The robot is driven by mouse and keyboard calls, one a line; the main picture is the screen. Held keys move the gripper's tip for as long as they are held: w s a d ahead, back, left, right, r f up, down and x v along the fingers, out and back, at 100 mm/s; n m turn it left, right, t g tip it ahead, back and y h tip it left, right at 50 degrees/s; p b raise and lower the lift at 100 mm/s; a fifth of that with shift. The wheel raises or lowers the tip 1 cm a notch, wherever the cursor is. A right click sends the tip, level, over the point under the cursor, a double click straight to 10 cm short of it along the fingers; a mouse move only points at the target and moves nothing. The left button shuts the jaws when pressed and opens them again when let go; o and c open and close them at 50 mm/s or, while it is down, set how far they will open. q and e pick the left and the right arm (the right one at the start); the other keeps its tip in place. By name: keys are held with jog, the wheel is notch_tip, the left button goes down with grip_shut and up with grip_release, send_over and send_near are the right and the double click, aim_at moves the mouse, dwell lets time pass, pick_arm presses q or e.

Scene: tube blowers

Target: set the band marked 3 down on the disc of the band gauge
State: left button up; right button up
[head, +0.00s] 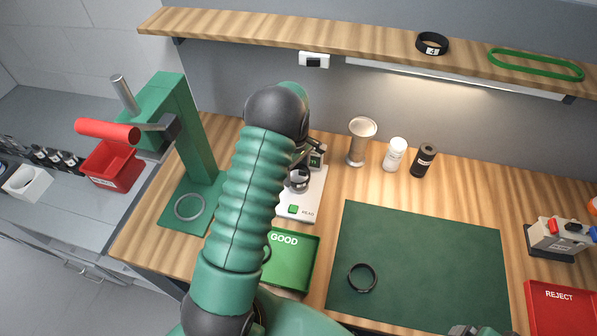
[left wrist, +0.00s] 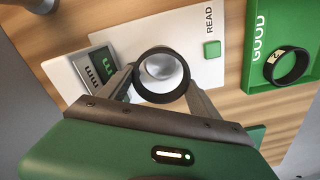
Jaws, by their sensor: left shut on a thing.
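My left gripper (head: 308,158) is over the white band gauge (head: 312,195), with my green arm covering part of it in the head view. In the left wrist view, the left gripper (left wrist: 160,88) is shut on a black band (left wrist: 140,91). No number shows on this band. The gauge's pale round disc (left wrist: 162,68) shows through the band's opening. I cannot tell whether the band touches the disc. The gauge's display (left wrist: 100,72) and green READ button (left wrist: 212,49) are beside it. A grey part at the bottom edge may be my right gripper (head: 472,330).
The green GOOD tray (head: 304,262) beside the gauge holds a black band (left wrist: 287,65). Another dark band (head: 362,278) lies on the green mat (head: 430,240). A band marked 4 (head: 432,44) is on the shelf. The red REJECT tray (head: 560,293) is far right.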

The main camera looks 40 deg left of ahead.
pick_arm(q)
jog(key=shift+a+f, duration=0.4)
jog(key=shift+a, duration=0.4)
jog(key=shift+a+f, duration=0.35)
jog(key=shift+f, duration=0.05)
jog(key=shift+d+b, duration=0.4)
jog(key=shift+d, duration=0.3)
jog(key=shift+d+f, duration=0.15)
jog(key=shift+d, duration=0.15)
jog(key=shift+f, duration=0.1)
jog(key=o, duration=1)
jog(key=shift+a, duration=0.25)
jog(key=o, duration=0.4)
jog(key=shift+s+a, duration=0.15)
jog(key=shift+a, duration=0.15)
jog(key=shift+o, duration=0.2)
jog(key=shift+f, duration=0.1)
pick_arm(e)
jog(key=shift+s+a+f, duration=0.2)
jog(key=shift+a+f, duration=0.2)
jog(key=shift+a, duration=0.35)
pick_arm(q)
jog(key=shift+d, duration=0.15)
pick_arm(e)
jog(key=shift+w+d, duration=0.1)
